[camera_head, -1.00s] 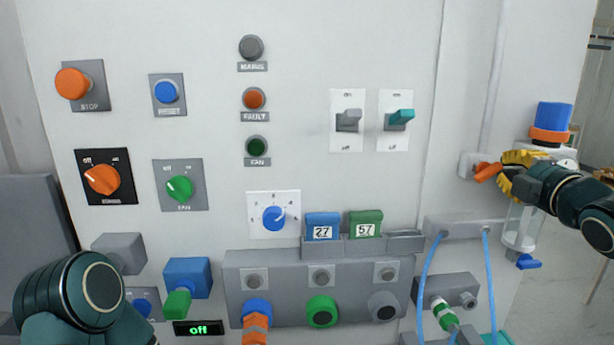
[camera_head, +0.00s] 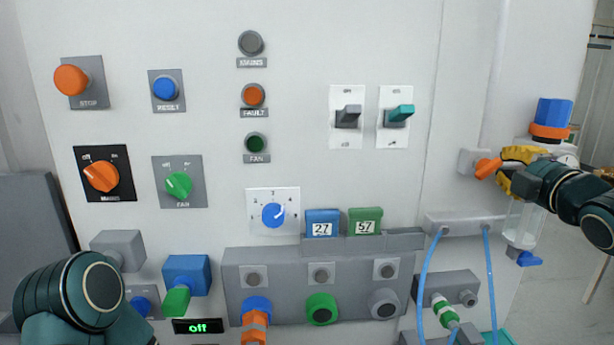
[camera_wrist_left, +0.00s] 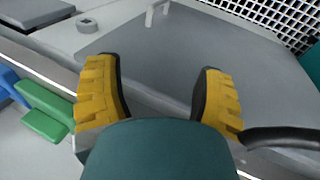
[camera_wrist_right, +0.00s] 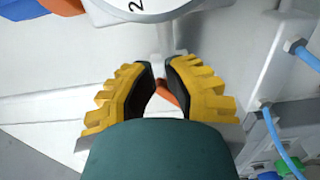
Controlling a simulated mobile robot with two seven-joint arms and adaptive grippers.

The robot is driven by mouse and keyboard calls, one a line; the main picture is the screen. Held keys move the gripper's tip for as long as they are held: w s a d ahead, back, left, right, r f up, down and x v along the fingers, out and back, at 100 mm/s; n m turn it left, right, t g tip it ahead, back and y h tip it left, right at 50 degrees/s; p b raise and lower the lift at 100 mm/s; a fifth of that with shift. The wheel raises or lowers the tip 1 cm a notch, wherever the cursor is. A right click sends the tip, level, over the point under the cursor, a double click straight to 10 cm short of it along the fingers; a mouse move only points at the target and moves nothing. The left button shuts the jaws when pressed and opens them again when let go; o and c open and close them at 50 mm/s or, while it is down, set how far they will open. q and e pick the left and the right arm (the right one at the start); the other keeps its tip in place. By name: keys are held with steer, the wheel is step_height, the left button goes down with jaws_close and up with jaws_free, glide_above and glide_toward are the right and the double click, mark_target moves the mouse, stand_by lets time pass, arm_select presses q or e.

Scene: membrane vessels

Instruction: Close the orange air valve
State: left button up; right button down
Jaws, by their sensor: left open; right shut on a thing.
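The orange air valve handle (camera_head: 487,168) sticks out from a small grey fitting (camera_head: 468,162) on the right side of the panel. My right gripper (camera_head: 508,168) is at the handle, its yellow fingers closed around its outer end. In the right wrist view the orange handle (camera_wrist_right: 168,95) shows between the black pads of my right gripper (camera_wrist_right: 160,85), partly hidden by them. My left gripper (camera_wrist_left: 160,92) is open and empty in the left wrist view, fingers wide apart. In the head view only my left arm shows, at the lower left.
A clear cylinder with a blue-and-orange top (camera_head: 551,115) stands close behind my right gripper, with a blue tap (camera_head: 528,258) below. Blue tubes (camera_head: 425,280) hang below the valve. Switches, knobs and buttons fill the panel to the left.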

steer(key=shift+w+f+b, duration=0.1)
steer(key=shift+f+b, duration=0.45)
steer(key=shift+f, duration=0.35)
steer(key=shift+r, duration=0.1)
steer(key=s+d, duration=0.1)
steer(key=s, duration=0.5)
steer(key=shift+p, duration=0.45)
steer(key=shift+d+r, duration=0.1)
